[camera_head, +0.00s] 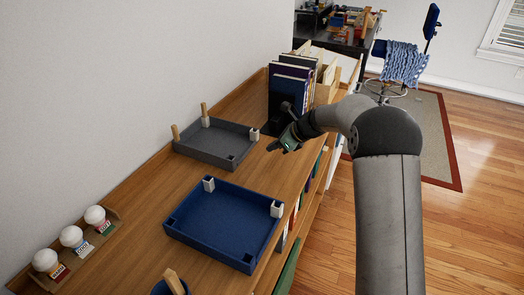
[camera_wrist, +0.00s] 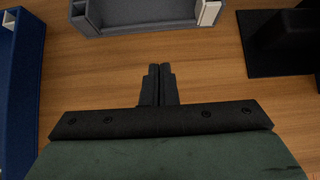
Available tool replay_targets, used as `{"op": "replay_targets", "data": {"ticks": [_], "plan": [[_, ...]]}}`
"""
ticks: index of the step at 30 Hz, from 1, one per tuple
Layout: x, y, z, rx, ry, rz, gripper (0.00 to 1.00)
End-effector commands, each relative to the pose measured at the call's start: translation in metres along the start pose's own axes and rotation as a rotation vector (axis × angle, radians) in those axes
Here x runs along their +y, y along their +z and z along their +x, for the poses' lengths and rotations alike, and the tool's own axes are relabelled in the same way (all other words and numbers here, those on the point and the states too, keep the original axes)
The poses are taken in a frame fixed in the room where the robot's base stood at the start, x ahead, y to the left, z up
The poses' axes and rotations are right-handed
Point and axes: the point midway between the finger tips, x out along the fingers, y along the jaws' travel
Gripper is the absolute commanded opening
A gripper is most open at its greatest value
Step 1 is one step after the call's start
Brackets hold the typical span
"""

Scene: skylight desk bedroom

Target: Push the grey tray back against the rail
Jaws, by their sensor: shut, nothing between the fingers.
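The grey tray (camera_head: 208,151) lies on the wooden shelf top, towards the wall side, with pale blocks at corners. A low wooden rail (camera_head: 158,158) runs along the back edge by the wall; a gap between tray and rail is hard to judge. In the wrist view the near wall of the grey tray (camera_wrist: 150,18) shows at the top, with a white block at its right corner. My gripper (camera_head: 272,148) is shut and empty, just right of the tray. In the wrist view its closed fingertips (camera_wrist: 160,68) point at the tray wall, with bare wood between them.
A blue tray (camera_head: 222,257) stands in front of the grey one; its side (camera_wrist: 18,90) shows at the wrist view's left. A black bookend (camera_wrist: 285,42) and books (camera_head: 285,90) stand behind. Several white-lidded jars (camera_head: 72,238) stand at the left. A blue cup (camera_head: 170,284) is nearest.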

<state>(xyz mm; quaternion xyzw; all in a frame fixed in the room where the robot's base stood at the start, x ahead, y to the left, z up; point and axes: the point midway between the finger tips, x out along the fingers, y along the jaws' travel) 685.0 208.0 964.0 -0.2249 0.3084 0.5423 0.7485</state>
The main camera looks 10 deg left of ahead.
Motion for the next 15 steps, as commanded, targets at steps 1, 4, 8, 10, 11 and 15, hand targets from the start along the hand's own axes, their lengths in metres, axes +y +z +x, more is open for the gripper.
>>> {"op": "replay_targets", "data": {"ticks": [1,4,8,10,11,15], "plan": [[-0.001,-0.002,-0.012,0.000,-0.005,0.000,0.00],[-0.001,-0.002,-0.031,0.001,-0.004,0.001,0.00],[-0.001,-0.001,-0.049,0.001,-0.002,0.001,0.00],[-0.001,-0.001,-0.055,0.001,-0.001,0.001,0.00],[-0.001,-0.001,-0.057,0.002,-0.001,0.001,0.00],[-0.001,-0.001,-0.060,0.002,0.000,0.002,0.00]]}}
